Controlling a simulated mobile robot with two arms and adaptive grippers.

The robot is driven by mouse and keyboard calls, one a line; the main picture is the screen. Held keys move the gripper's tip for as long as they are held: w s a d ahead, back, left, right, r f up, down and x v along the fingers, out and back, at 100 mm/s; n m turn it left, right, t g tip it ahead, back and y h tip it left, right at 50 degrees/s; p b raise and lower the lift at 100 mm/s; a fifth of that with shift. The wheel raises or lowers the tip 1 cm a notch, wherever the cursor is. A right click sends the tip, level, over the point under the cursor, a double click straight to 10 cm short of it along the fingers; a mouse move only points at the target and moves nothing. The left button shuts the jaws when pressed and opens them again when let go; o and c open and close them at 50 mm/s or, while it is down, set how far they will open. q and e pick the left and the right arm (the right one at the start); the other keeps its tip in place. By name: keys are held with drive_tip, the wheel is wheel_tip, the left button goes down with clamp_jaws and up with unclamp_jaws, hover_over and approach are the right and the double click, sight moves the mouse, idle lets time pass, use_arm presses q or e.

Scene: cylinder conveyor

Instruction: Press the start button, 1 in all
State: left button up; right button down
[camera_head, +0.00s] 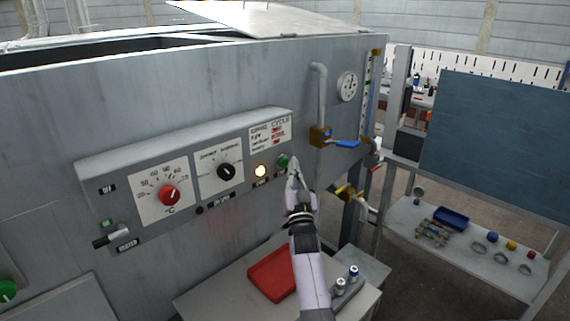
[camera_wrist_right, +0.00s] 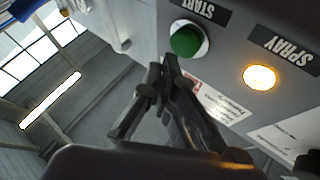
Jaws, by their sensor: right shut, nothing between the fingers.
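The green start button (camera_head: 283,161) sits at the right end of the control panel (camera_head: 190,138), right of a lit yellow lamp (camera_head: 260,171). In the right wrist view the button (camera_wrist_right: 186,41) shows under a START label (camera_wrist_right: 197,11), with the lit lamp (camera_wrist_right: 259,77) under a SPRAY label. My right gripper (camera_head: 293,163) is shut and empty, its fingertips just right of the button in the head view. In the wrist view its fingertips (camera_wrist_right: 165,68) are just below and left of the button; I cannot tell whether they touch it. My left gripper is not in view.
The panel also has a red knob (camera_head: 169,195) and a black knob (camera_head: 226,171). A pipe with a blue-handled valve (camera_head: 341,143) is to the right. A red tray (camera_head: 270,273) and small bottles stand on a table below.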

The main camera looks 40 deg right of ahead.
drive_tip(key=s+p, duration=0.1)
drive_tip(key=s, duration=0.1)
drive_tip(key=s+p, duration=0.1)
drive_tip(key=s, duration=0.2)
drive_tip(key=shift+d, duration=0.2)
idle(0.7)
